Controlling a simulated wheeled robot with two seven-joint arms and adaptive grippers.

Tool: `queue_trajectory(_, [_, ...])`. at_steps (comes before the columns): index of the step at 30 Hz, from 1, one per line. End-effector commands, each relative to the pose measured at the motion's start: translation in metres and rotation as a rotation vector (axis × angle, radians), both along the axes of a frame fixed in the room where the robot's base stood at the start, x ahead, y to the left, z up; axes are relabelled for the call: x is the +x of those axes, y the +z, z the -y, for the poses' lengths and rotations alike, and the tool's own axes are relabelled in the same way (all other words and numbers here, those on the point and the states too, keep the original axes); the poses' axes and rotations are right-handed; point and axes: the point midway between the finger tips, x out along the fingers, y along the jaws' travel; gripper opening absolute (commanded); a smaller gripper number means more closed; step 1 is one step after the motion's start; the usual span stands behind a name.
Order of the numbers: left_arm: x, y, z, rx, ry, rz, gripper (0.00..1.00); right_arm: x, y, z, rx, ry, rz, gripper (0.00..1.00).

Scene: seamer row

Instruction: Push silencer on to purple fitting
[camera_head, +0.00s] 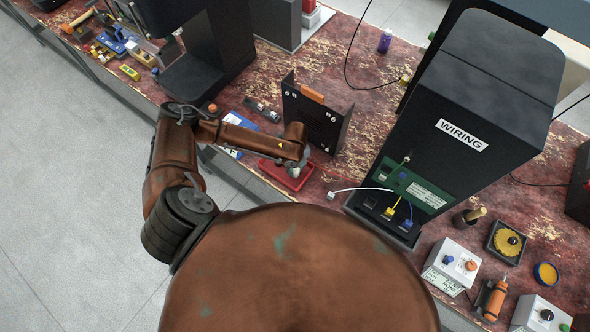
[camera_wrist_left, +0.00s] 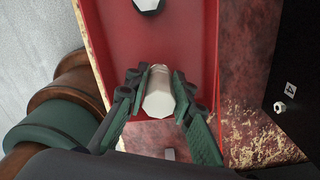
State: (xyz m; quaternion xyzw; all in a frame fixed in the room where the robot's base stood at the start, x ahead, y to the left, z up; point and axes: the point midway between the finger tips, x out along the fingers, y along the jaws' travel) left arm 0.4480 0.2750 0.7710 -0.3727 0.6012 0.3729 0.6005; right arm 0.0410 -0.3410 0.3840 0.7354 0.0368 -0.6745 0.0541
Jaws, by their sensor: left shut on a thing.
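My left gripper (camera_head: 298,162) is over the small red tray (camera_head: 271,170), beside the black panel (camera_head: 318,118). In the left wrist view the fingers (camera_wrist_left: 160,84) are shut on a pale, faceted cylinder, probably the silencer (camera_wrist_left: 158,98). It is within or just above the red tray (camera_wrist_left: 192,40). Another pale hexagonal piece (camera_wrist_left: 148,5) lies further up in the tray. The panel bears several small pale fittings; one (camera_wrist_left: 280,106) by a label "4" shows in the wrist view. I cannot make out a purple fitting. My right gripper is not in view.
A tall black cabinet marked WIRING (camera_head: 470,110) stands right of the panel, with cables at its base. A black machine (camera_head: 205,55) stands to the left. A purple bottle (camera_head: 385,41) is at the back. Some worn bench top is free between panel and cabinet.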

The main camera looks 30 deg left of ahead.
Motion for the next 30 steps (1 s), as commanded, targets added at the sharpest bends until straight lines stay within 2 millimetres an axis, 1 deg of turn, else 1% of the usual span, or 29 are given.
queue_trajectory(5, [0.001, 0.026, 0.000, 0.000, -0.002, 0.004, 0.01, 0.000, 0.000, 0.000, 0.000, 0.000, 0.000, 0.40])
queue_trajectory(13, [-0.038, 0.088, 0.035, -0.004, -0.006, 0.004, 0.01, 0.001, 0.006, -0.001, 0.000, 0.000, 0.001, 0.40])
queue_trajectory(15, [-0.054, 0.095, 0.048, -0.005, -0.007, 0.000, 0.01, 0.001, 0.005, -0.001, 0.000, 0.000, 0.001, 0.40])
queue_trajectory(21, [-0.085, 0.112, 0.074, -0.002, -0.004, -0.001, 0.01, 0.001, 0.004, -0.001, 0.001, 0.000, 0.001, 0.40])
queue_trajectory(25, [-0.098, 0.120, 0.085, -0.001, -0.003, 0.000, 0.01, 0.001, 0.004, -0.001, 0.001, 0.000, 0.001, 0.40])
queue_trajectory(30, [-0.105, 0.125, 0.091, 0.000, -0.001, 0.001, 0.01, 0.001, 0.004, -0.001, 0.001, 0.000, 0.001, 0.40])
